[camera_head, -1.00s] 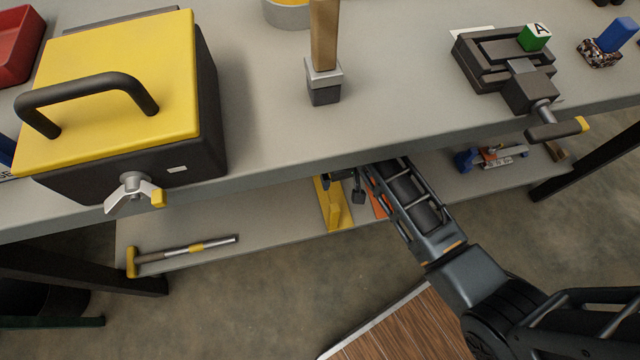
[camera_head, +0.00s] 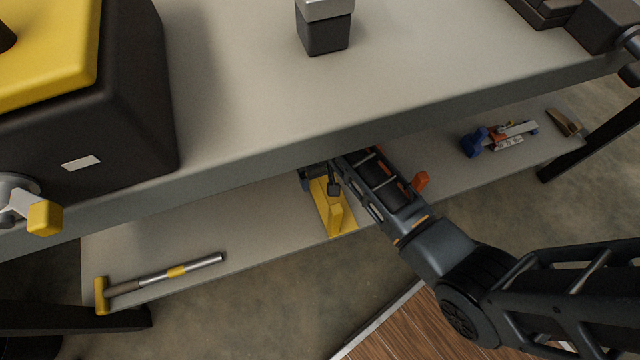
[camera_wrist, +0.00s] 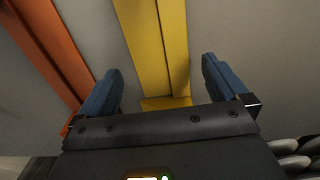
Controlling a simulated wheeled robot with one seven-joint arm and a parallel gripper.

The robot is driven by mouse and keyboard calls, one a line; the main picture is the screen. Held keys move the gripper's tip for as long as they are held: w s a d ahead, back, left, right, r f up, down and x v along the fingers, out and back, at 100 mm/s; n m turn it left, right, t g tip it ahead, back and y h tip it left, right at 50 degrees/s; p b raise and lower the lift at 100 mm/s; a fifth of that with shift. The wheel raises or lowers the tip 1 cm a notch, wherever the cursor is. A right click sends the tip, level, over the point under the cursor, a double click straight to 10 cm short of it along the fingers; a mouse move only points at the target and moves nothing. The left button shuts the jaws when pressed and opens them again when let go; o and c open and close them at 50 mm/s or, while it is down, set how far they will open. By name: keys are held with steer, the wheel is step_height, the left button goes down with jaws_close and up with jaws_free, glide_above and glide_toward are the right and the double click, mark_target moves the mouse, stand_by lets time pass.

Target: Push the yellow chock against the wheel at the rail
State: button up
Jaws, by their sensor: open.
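A long yellow piece (camera_head: 335,217) with a raised part at its near end lies on the lower shelf under the bench. I take it for the yellow chock, but its far end is hidden by my gripper. My gripper (camera_head: 319,183) is open above its far part. In the wrist view the yellow piece (camera_wrist: 156,45) runs away from me between the open fingers of my gripper (camera_wrist: 160,72), with a gap on both sides. I cannot tell whether anything touches. I cannot make out a wheel or a rail.
An orange piece (camera_head: 421,181) shows right of my arm, and an orange bar (camera_wrist: 48,48) at left in the wrist view. A hammer (camera_head: 165,280) lies at left on the lower shelf (camera_head: 240,215). A blue tool (camera_head: 473,143) lies at right. The bench top (camera_head: 235,90) overhangs my gripper.

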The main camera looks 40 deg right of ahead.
mark_target(324, 186)
step_height(324, 186, down, 4)
steer(key=shift+r+b, duration=0.15)
steer(key=shift+b, duration=0.65)
steer(key=shift+r, duration=0.1)
steer(key=shift+c, duration=0.3)
steer(key=c, duration=1.5)
steer(key=shift+w, duration=0.1)
steer(key=shift+c, duration=0.5)
steer(key=shift+r, duration=0.15)
